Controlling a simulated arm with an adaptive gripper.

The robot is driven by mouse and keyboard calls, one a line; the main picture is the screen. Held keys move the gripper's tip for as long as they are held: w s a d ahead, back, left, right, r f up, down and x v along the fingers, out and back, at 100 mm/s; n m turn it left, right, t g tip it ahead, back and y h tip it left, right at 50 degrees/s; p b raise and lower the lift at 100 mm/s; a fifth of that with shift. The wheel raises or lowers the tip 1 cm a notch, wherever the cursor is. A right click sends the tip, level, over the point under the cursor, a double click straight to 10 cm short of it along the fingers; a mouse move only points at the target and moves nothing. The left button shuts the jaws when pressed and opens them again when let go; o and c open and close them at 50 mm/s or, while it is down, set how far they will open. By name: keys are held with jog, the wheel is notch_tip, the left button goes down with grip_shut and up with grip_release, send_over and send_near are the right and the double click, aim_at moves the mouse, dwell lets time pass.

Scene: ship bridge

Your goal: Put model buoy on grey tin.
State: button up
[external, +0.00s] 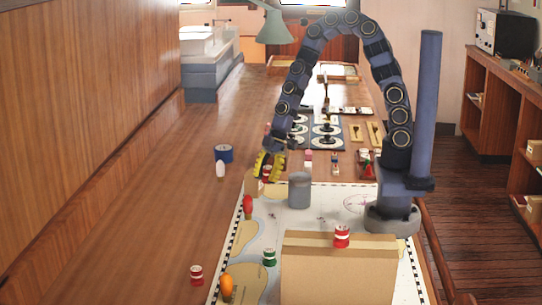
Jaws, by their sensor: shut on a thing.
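My gripper (268,166) has yellow fingers and is low over the table, just left of and behind the grey tin. It is shut on a small reddish thing (267,173), mostly hidden by the fingers, which looks like the model buoy. The grey tin (300,191) is a plain cylinder standing upright on the chart, with nothing visible on its top. The held thing is apart from the tin.
A small tan block (253,184) is just below my gripper. A blue tin (223,154) and a white piece (220,170) stand to the left. A red piece (248,206) stands on the chart's left edge.

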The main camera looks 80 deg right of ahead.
jog(key=s+d+r, duration=0.2)
jog(key=s+d, duration=0.1)
jog(key=d, duration=0.6)
jog(key=r, duration=0.1)
send_over(296, 179)
jog(key=d, duration=0.1)
jog(key=shift+n, duration=0.3)
jog(key=shift+s+f, duration=0.15)
jog(key=shift+f, duration=1.75)
jog(key=shift+s+f, duration=0.15)
jog(key=shift+f, duration=1.75)
jog(key=shift+f, duration=0.15)
jog(key=o, duration=0.8)
